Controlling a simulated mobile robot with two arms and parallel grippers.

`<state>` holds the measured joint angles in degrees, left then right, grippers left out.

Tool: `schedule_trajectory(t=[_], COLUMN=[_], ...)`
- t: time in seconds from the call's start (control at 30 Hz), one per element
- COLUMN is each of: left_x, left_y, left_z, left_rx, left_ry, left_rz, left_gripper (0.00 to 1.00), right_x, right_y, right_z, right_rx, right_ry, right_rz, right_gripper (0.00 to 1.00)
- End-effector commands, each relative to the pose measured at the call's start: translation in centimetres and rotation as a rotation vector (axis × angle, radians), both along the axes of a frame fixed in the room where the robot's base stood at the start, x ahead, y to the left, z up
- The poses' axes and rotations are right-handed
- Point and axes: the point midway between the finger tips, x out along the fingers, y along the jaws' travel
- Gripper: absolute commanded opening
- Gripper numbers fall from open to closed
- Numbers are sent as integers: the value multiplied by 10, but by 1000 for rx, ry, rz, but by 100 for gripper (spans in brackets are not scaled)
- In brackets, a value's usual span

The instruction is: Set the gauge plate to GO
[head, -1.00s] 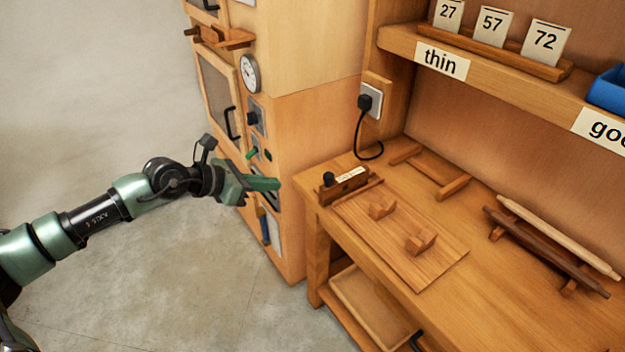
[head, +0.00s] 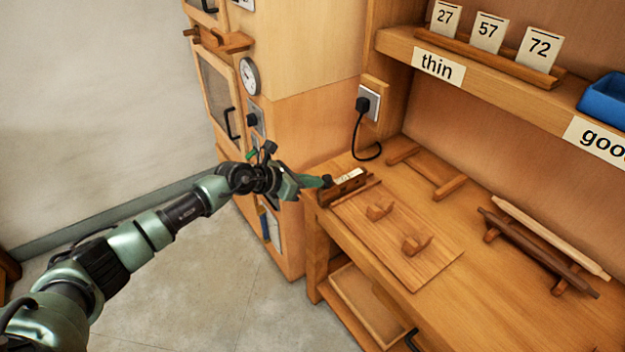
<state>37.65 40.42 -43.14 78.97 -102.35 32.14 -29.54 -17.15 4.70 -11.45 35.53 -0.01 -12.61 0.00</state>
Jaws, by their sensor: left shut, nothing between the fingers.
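The gauge plate (head: 347,187) is a small dark wooden block with a pale label on top, at the left rear corner of the bench. A small black knob (head: 327,181) sits at its left end. The label's words are too small to read. My left gripper (head: 322,182) is shut and empty. Its green fingers point right, with the tips at the black knob in this view; I cannot tell whether they touch it. My right gripper is not in view.
A wooden board (head: 398,236) with two small blocks lies in front of the gauge plate. A dark rod (head: 540,252) and a pale rod (head: 552,237) lie on rests at right. A black plug (head: 363,105) with a hanging cord is on the wall behind.

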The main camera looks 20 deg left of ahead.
Motion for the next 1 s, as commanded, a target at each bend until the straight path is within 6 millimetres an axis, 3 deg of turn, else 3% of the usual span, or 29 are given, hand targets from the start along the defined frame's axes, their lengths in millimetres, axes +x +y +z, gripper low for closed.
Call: schedule_trajectory(t=[0.27, 0.6, 1.0], left_x=[3, 45, 46], left_y=[-3, -35, -36], left_z=[-1, -1, 1], left_rx=[-1, -2, -4], left_ry=[-2, -1, -3], left_rz=[0, 0, 0], left_gripper=[0, 0, 0], right_x=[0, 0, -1], right_y=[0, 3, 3], right_z=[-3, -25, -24], right_rx=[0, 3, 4], right_ry=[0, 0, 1], right_rz=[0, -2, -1], right_gripper=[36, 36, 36])
